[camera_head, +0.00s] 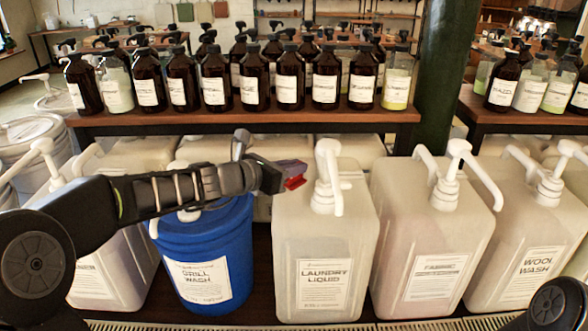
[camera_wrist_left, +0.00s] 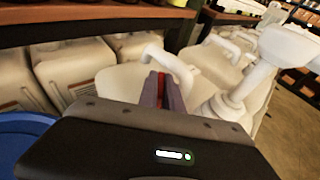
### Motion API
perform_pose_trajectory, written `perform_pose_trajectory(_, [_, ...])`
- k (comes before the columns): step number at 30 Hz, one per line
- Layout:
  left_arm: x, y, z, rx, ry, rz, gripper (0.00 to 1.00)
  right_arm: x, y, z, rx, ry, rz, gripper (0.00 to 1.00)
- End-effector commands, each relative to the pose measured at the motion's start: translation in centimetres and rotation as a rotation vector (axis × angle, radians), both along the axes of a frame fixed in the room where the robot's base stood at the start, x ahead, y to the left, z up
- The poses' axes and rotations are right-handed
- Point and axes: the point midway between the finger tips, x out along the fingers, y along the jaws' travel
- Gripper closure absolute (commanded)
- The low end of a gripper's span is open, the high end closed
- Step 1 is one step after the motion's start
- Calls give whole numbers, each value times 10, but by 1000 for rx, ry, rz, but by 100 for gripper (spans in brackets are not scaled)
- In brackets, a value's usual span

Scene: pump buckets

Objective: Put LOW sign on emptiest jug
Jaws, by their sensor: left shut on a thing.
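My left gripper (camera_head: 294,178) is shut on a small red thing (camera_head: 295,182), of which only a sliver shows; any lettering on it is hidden. Red also shows between the fingers in the left wrist view (camera_wrist_left: 162,88). The gripper is at the upper left of the white LAUNDRY LIQUID jug (camera_head: 289,250), just left of its pump. To the right stand the FABRIC jug (camera_head: 405,240) and the WOOL WASH jug (camera_head: 555,225). A white jug (camera_head: 125,255) stands left, partly behind my arm. I cannot clearly tell the liquid levels. My right gripper is not in view.
A blue GRILL WASH bucket (camera_head: 237,235) stands below my left arm. White pump spouts (camera_head: 330,160) rise from the jugs. A wooden shelf (camera_head: 250,118) with rows of brown bottles (camera_head: 290,80) runs behind. More white jugs stand beneath it.

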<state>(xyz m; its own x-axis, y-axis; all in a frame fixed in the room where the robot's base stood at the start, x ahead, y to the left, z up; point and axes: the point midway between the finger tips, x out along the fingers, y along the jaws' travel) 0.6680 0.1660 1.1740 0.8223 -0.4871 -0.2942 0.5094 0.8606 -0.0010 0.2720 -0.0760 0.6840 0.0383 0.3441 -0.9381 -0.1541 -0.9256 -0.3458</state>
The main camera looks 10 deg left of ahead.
Motion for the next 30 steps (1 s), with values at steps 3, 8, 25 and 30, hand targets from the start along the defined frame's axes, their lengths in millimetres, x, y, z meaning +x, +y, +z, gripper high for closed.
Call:
perform_pose_trajectory(3, [0, 0, 1, 0, 0, 0, 100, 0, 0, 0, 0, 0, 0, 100])
perform_pose_trajectory(8, [0, 0, -1, 0, 0, 0, 87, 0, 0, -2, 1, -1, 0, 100])
perform_pose_trajectory(25, [0, 0, 3, 0, 0, 0, 69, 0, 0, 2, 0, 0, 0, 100])
perform_pose_trajectory(30, [-14, 10, 7, 1, -3, 1, 69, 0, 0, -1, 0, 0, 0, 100])
